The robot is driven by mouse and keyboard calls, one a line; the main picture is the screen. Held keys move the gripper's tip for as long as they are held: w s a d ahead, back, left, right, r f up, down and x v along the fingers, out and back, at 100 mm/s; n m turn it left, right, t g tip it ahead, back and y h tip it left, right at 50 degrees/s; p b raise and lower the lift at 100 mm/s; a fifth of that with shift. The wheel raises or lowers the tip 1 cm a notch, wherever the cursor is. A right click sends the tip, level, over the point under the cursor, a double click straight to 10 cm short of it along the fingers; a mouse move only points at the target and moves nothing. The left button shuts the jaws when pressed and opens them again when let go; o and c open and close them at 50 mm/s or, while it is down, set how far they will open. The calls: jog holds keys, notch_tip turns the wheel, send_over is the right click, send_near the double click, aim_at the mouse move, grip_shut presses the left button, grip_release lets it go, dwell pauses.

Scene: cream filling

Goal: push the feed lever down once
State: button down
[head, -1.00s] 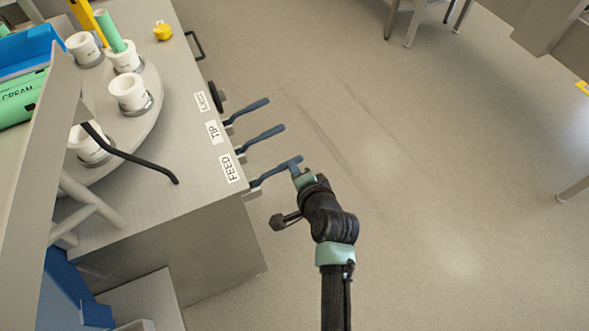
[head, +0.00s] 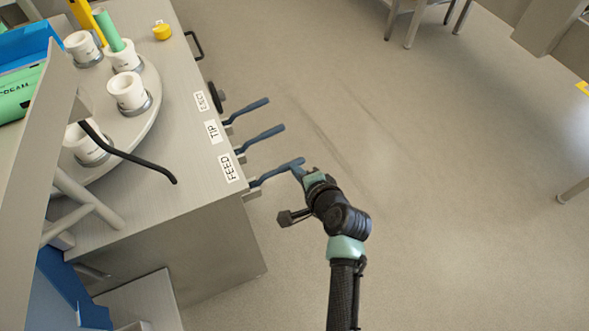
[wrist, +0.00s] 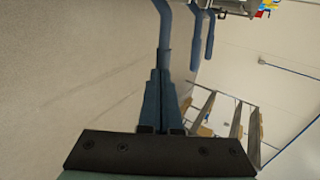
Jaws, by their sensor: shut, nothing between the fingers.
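The FEED lever (head: 272,174) is the nearest of three blue levers on the side of the grey machine, beside the FEED label (head: 230,168). It slants outward from the machine, its free end raised. My gripper (head: 298,171) is shut, with its fingertips at the lever's free end. In the wrist view the blue fingers (wrist: 160,82) lie together, in line with the lever's end (wrist: 166,35). Nothing shows between the fingers. I cannot tell whether they touch the lever.
The TIP lever (head: 260,138) and the EJECT lever (head: 248,110) stand farther along the same side. A round table (head: 150,125) with white cups is on the machine top, with a black bent rod (head: 145,160) nearby.

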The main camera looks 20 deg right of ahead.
notch_tip(320, 180, down, 8)
jog(key=d+m+y+b, duration=0.1)
jog(key=m+y+b, duration=0.3)
jog(key=y+b, duration=0.1)
jog(key=shift+f+m+t+y+b, duration=0.15)
jog(key=shift+m+t+y+b, duration=0.2)
jog(key=shift+b, duration=0.2)
dwell(0.6)
jog(key=shift+r+p, duration=0.8)
jog(key=shift+p, duration=0.05)
jog(key=shift+r, duration=0.1)
